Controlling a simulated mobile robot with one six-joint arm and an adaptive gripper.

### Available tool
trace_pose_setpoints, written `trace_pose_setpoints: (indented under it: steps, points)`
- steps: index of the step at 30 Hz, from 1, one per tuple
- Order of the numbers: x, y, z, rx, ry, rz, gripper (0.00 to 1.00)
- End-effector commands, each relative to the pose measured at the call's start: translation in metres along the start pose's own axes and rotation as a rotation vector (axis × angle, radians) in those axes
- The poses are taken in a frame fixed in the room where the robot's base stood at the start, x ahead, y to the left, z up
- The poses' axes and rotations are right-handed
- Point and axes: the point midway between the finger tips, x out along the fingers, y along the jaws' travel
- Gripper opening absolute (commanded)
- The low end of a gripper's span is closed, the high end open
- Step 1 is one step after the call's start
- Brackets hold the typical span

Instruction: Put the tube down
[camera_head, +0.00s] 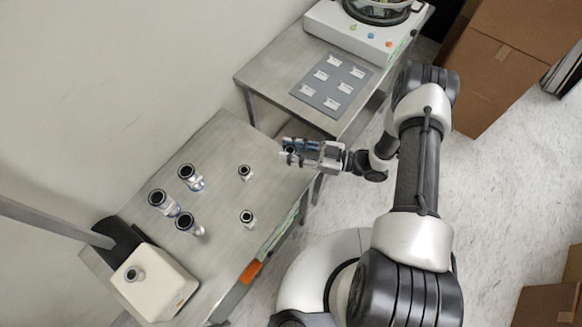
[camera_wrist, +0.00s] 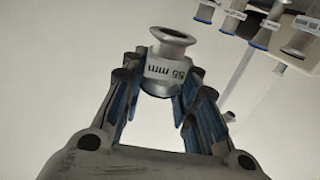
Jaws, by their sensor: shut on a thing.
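My gripper (camera_head: 297,151) is above the far end of the near metal table (camera_head: 215,255), close to the gap before the second table. In the wrist view my gripper (camera_wrist: 165,90) is shut on a short metal tube (camera_wrist: 167,65) with a flanged end. Its white label reads "55 mm" upside down. In the head view the held tube is small and partly hidden by the fingers. Two small tubes (camera_head: 245,172) (camera_head: 247,217) and three larger tubes (camera_head: 190,177) (camera_head: 163,201) (camera_head: 189,222) stand on the near table, apart from my gripper.
A second table (camera_head: 283,67) bears a grey mat (camera_head: 318,104) with several small white pieces and a white machine (camera_head: 352,38) with a glass chamber. A cream box (camera_head: 155,282) with a fitting on top stands at the near table's front left. Cardboard boxes (camera_head: 500,60) are at right.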

Motion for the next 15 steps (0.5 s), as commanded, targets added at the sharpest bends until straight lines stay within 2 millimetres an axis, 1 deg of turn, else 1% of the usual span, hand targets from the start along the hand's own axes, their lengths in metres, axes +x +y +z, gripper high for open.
trace_pose_setpoints:
  steps: [1,4,7,11,14,15]
  points:
    - [0.0,-0.001,0.017,0.002,0.001,0.0,0.0]
    - [0.0,0.0,0.036,0.001,0.001,0.0,0.0]
    - [0.0,0.0,0.047,0.0,0.001,0.0,0.0]
    - [0.0,0.0,0.053,-0.001,0.001,0.0,0.0]
    - [0.0,0.0,0.064,0.001,0.001,0.0,0.0]
    - [0.0,0.0,0.07,0.0,0.001,0.001,0.0]
